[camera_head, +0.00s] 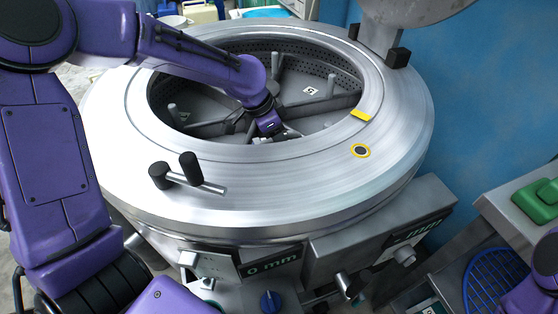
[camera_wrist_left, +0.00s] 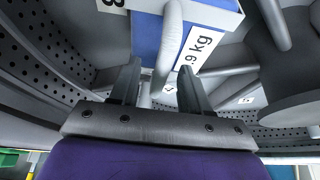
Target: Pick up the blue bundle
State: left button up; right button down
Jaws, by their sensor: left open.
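In the left wrist view, the blue bundle (camera_wrist_left: 147,35) is ahead of my gripper, with a white label reading "9 kg" in part. A pale rounded handle (camera_wrist_left: 172,40) on it runs down between my fingers. My left gripper (camera_wrist_left: 158,88) is open, with one finger on each side of the handle; I cannot tell whether they touch it. In the head view, my left arm reaches down into the open metal drum (camera_head: 130,130), and the gripper (camera_head: 277,138) is low inside it. The bundle is mostly hidden there. My right gripper is out of view.
The drum's wide steel rim surrounds my arm. Its inside has perforated walls, dividing ribs and upright posts (camera_head: 331,82). A black-knobbed handle (camera_head: 190,172) stands on the front rim. At the right are a green object (camera_head: 538,200) and a blue mesh (camera_head: 495,280).

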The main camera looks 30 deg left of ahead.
pick_arm(q)
jog(key=shift+x, duration=0.85)
jog(key=shift+r, duration=0.1)
jog(key=shift+c, duration=0.4)
grip_shut()
